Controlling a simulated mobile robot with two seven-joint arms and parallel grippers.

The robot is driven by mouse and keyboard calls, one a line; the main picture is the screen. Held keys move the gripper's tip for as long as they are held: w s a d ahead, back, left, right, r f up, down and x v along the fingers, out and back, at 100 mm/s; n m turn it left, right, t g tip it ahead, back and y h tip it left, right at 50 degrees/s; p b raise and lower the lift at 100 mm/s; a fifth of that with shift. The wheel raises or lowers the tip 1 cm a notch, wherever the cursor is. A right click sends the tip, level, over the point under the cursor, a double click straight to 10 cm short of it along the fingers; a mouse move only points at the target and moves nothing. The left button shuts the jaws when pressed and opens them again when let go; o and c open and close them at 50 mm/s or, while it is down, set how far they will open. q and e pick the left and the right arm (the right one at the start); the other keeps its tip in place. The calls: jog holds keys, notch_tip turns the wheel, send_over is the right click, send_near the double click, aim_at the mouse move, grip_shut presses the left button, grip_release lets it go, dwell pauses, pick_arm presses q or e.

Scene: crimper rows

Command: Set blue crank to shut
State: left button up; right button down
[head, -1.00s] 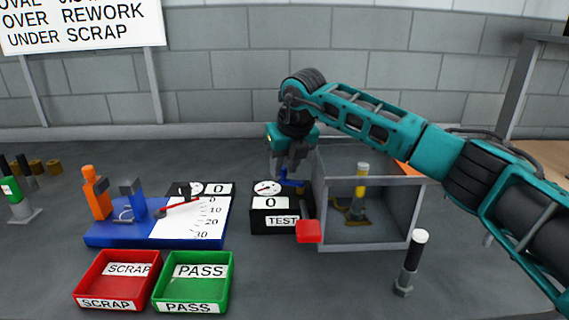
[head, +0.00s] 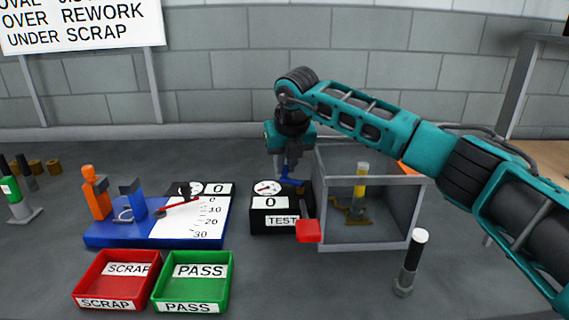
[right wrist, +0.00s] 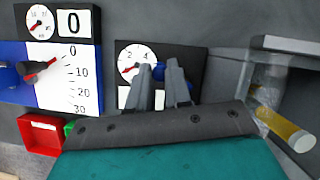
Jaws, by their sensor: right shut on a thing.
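The blue crank (head: 290,180) is on top of the black TEST box (head: 263,224), at its right back corner beside the round dial. My right gripper (head: 288,172) comes down from above and is shut on the crank. In the right wrist view, my right gripper (right wrist: 160,68) has its two fingers over the TEST box, with blue of the crank (right wrist: 158,73) between and beside them. The fingers hide part of the crank and part of the box's display. My left gripper is not in view.
A clear-walled grey box (head: 390,245) with a yellow-topped part inside stands right of the TEST box; a red block (head: 309,231) is at its front left. A blue gauge base (head: 120,236) stands left. Red (head: 103,292) and green (head: 183,293) trays lie in front. A black-and-white post (head: 412,262) stands right.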

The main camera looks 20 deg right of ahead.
jog(key=m, duration=0.2)
jog(key=d+m+h, duration=0.1)
jog(key=w+m+h, duration=0.1)
jog(key=m, duration=0.1)
jog(key=shift+d+r+m, duration=0.1)
jog(key=shift+d+m, duration=0.1)
jog(key=shift+m, duration=0.1)
jog(key=m, duration=0.1)
jog(key=d+m+g+h, duration=0.1)
jog(key=m, duration=0.1)
jog(key=shift+w, duration=0.2)
jog(key=shift+d+m+g+h+p, duration=0.2)
jog(key=shift+d+m+g+h, duration=0.05)
jog(key=shift+m, duration=0.6)
jog(key=shift+d+m+g+h+p, duration=0.15)
jog(key=shift+d+m+g+h, duration=0.1)
jog(key=shift+m, duration=0.6)
jog(key=c, duration=1.1)
grip_release()
jog(key=shift+s+f, duration=0.1)
jog(key=shift+f, duration=0.1)
